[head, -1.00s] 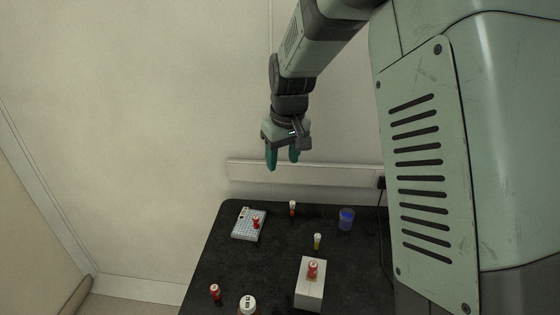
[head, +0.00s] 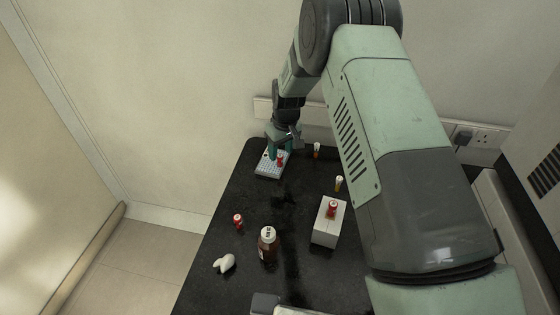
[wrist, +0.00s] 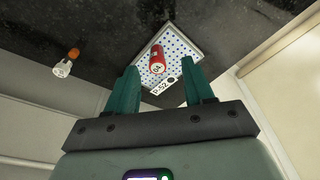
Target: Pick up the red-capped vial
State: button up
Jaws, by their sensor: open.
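A small red vial (head: 280,160) with a white marking is on the white dotted rack (head: 262,171) at the back left of the table. In the wrist view, the red vial (wrist: 157,58) shows between and beyond my fingers, over the rack (wrist: 184,45). Another red-and-white vial (head: 238,221) stands on the table at left, and a third (head: 332,209) is on a white box (head: 326,231). Which has a red cap is too small to tell. My gripper (head: 281,151) is open and empty above the rack; it also shows in the wrist view (wrist: 160,72).
An orange vial (head: 317,149) and a yellow one (head: 339,183) stand right of the rack. A wall rises behind the table (head: 200,285).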

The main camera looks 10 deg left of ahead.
aim_at(280, 156)
jog(key=f, duration=0.3)
jog(key=w+f, duration=0.1)
jog(key=shift+w+a+f, duration=0.1)
jog(key=shift+a+f, duration=0.2)
grip_shut()
